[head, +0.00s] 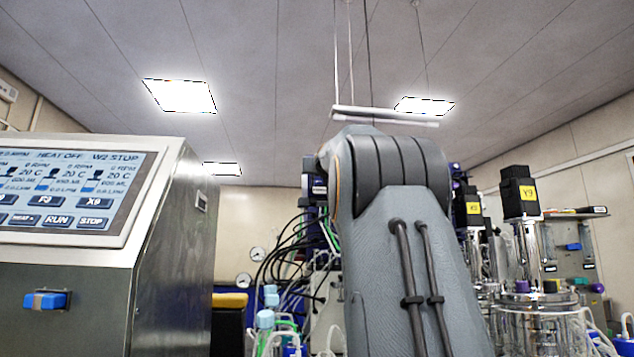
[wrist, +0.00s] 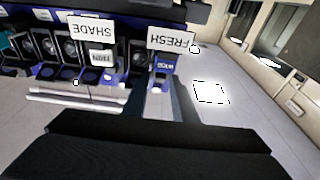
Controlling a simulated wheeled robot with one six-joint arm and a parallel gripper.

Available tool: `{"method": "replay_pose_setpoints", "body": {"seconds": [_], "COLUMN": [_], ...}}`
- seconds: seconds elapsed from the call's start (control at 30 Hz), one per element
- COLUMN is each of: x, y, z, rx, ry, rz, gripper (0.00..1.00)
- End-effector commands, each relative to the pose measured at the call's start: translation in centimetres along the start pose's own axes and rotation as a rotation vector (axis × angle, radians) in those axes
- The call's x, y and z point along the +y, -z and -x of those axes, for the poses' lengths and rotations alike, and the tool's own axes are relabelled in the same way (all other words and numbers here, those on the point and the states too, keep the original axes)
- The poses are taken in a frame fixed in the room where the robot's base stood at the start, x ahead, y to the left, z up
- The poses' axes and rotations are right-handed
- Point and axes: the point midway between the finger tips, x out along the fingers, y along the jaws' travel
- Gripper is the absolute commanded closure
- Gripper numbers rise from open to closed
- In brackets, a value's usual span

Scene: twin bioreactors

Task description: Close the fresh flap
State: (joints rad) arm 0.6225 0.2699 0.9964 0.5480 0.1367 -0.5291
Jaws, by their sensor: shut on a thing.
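A white sign reading FRESH (wrist: 172,39) shows in the upper middle of the wrist view, turned over in the picture. A blue block (wrist: 165,64) with small lettering sits just below it in the picture. I cannot tell which part is the fresh flap or how it stands. My gripper (wrist: 165,140) fills the bottom of the wrist view as a broad black shape. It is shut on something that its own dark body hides. In the head view my arm hides the gripper.
A SHADE sign (wrist: 91,29) stands beside the FRESH sign. In the head view a white bar (head: 385,116) hangs on cords above my arm. A control cabinet (head: 165,230) stands left, glass vessels (head: 545,325) right.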

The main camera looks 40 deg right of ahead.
Motion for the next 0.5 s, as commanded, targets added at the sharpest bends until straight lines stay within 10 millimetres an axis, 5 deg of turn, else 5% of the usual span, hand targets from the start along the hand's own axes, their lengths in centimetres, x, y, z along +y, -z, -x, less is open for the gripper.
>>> {"method": "replay_pose_setpoints", "body": {"seconds": [0.5], "x": [0.05], "y": [-0.24], "z": [0.19], "rx": [0.070], "ry": [-0.002], "rz": [0.002], "gripper": [0.97]}}
